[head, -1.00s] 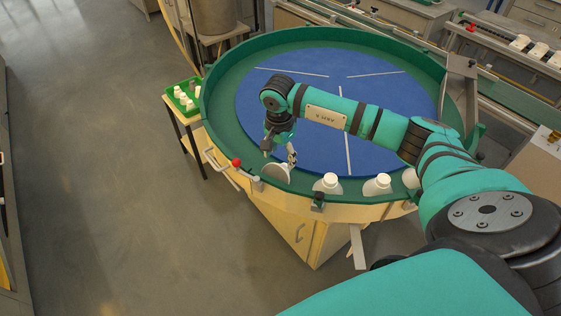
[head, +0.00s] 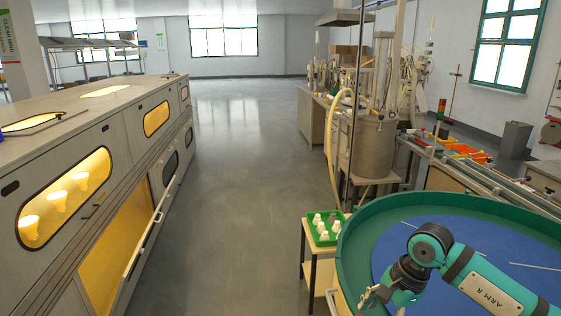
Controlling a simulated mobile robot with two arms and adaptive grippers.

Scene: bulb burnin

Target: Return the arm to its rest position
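My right arm (head: 480,283), marked ARM R, reaches in from the lower right over the round turntable. Its gripper (head: 372,298) hangs at the bottom edge of the head view, near the turntable's green rim (head: 352,250). The gripper is small and partly cut off, so I cannot tell whether its fingers are open or shut. My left arm and gripper are out of view.
A green tray (head: 341,219) with several white bulbs stands on a small table left of the turntable. At left is a long cabinet (head: 120,165) with glowing windows, lit bulbs inside and an open lower door (head: 145,245). The aisle between is clear.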

